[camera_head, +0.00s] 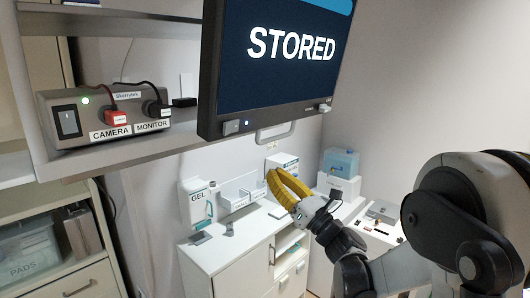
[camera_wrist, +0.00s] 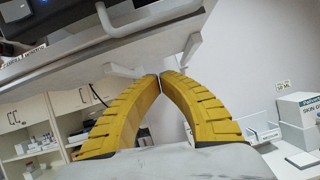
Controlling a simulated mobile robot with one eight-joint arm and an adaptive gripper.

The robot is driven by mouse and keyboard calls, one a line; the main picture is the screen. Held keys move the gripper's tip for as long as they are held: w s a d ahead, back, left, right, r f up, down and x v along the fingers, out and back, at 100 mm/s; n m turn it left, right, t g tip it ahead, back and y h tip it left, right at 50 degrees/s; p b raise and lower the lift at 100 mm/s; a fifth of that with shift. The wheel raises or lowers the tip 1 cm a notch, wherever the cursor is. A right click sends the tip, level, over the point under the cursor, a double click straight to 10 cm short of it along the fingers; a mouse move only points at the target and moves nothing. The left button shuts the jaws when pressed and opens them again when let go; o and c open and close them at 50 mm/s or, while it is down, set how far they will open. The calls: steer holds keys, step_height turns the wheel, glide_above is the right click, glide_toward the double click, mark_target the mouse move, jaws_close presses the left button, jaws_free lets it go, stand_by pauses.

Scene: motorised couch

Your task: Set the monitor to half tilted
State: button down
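The monitor (camera_head: 275,65) hangs in the upper middle of the head view. Its dark blue screen reads STORED in white letters. It looks upright, seen at an angle. A pale looped handle (camera_head: 275,133) shows under its lower edge, with small grey parts at both lower corners and a small light near the left one. My gripper (camera_head: 272,176) has yellow fingers and sits below the handle in the picture, apart from it. In the wrist view the fingertips (camera_wrist: 160,77) meet with nothing visible between them. The monitor is not clearly recognisable in the wrist view.
A box (camera_head: 95,112) with red and black plugs, labelled CAMERA and MONITOR, stands on a shelf (camera_head: 130,151) at left. In the wrist view, a grey shelf underside (camera_wrist: 80,65) spans above my fingers.

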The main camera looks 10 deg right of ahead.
step_height(320, 180, up, 7)
steer(key=w+a+n+y+p, duration=0.1)
steer(key=w+a+n, duration=0.1)
steer(key=shift+w+r+y+p, duration=0.15)
steer(key=shift+w+y+p, duration=0.05)
steer(key=shift+y+p, duration=0.15)
steer(key=shift+a, duration=0.1)
steer(key=shift+s, duration=0.1)
stand_by(0.3)
